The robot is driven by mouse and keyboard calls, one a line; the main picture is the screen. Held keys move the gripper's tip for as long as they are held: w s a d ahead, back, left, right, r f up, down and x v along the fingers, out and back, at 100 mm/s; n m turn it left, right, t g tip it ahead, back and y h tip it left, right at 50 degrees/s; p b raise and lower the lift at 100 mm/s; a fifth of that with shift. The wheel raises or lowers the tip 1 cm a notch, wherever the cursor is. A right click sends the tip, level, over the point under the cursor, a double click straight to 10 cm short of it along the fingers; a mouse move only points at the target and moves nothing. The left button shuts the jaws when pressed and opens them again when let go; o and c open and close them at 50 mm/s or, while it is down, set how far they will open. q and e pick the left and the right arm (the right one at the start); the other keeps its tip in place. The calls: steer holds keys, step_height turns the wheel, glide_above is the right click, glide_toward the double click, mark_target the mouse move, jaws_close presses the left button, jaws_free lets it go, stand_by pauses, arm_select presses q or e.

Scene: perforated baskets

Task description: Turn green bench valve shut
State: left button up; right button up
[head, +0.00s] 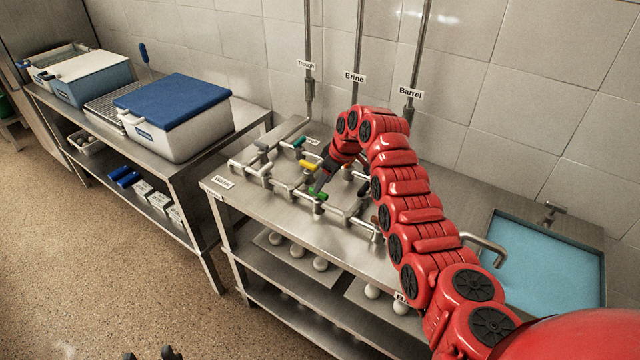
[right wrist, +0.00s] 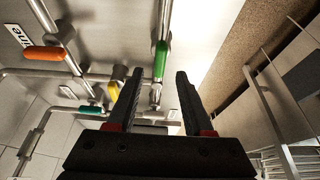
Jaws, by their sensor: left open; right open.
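The green bench valve handle (head: 318,195) is on the pipework at the front of the steel bench. In the right wrist view the green handle (right wrist: 160,60) runs lengthwise in line with its pipe, between and beyond my fingertips.
Close by are a yellow handle (head: 309,165), a teal handle (head: 299,141) and, in the wrist view, an orange handle (right wrist: 43,53). Pipes rise to the wall labels. A blue-lidded box (head: 180,125) stands on the left table; a sink (head: 548,262) is at the right.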

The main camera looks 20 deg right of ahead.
steer(key=shift+x, duration=1.9)
steer(key=shift+s, duration=0.1)
steer(key=shift+c, duration=0.3)
jaws_close()
